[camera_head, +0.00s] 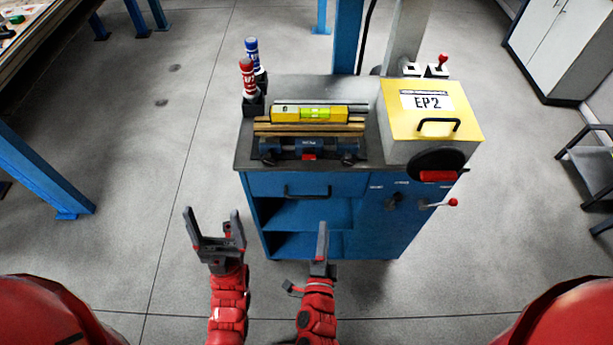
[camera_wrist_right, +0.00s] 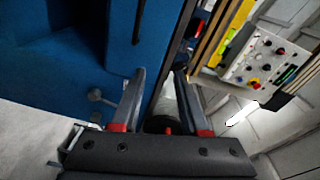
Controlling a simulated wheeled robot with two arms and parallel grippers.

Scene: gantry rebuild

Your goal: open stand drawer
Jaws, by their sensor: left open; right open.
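The blue stand (camera_head: 375,228) is in the middle of the head view. Its drawer (camera_head: 265,184) has a blue front with a dark bar handle (camera_head: 307,192) and looks flush with the stand, above open shelves. My left gripper (camera_head: 214,222) is open and empty, left of the stand and apart from the handle. My right gripper (camera_head: 322,238) is in front of the stand, below the handle in the picture, its fingers seen nearly edge-on. In the right wrist view its fingers (camera_wrist_right: 158,92) are apart with nothing gripped, and the blue stand fills the left side.
A lever with a red knob (camera_head: 453,202) sticks out at right. A blue table leg (camera_head: 45,180) is at left; the floor between is clear.

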